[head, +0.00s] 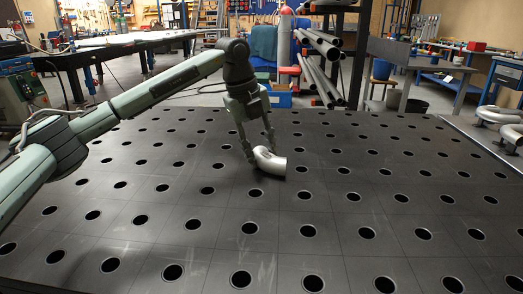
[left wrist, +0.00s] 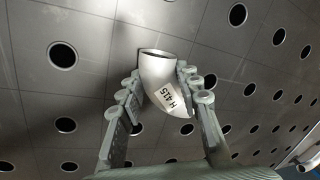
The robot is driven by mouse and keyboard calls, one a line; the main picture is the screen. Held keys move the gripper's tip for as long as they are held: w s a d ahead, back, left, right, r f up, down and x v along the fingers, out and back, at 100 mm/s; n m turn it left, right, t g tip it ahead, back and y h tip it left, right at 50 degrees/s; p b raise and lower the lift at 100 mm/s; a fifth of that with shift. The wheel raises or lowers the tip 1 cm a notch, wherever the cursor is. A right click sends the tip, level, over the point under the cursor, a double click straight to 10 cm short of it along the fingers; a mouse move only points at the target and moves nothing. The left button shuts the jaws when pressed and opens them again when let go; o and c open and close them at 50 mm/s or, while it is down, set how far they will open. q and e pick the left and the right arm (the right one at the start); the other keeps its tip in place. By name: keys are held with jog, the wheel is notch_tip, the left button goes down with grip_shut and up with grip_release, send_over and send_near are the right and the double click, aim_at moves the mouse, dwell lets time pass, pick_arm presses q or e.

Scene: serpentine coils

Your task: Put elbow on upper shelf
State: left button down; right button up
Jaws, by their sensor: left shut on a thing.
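The elbow (head: 269,161) is a short, bent silver pipe piece near the middle of the perforated table in the head view. In the left wrist view the elbow (left wrist: 163,82) shows an open round end and a white label reading "H 415". My left gripper (head: 259,150) reaches down over it, with its fingers on both sides. In the left wrist view the left gripper (left wrist: 165,98) is shut on the elbow. I cannot tell whether the elbow touches the table. My right gripper is not in view. No upper shelf can be made out for certain.
The dark table (head: 330,215) with rows of round holes is mostly bare around the elbow. More silver pipe bends (head: 500,117) lie at the right edge. A rack of long pipes (head: 322,65), a grey workbench (head: 425,58) and a red-topped cylinder stand behind the table.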

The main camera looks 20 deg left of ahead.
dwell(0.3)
pick_arm(q)
jog(key=c, duration=1.5)
grip_release()
jog(key=shift+f, duration=0.1)
jog(key=o, duration=0.4)
jog(key=shift+o, duration=0.2)
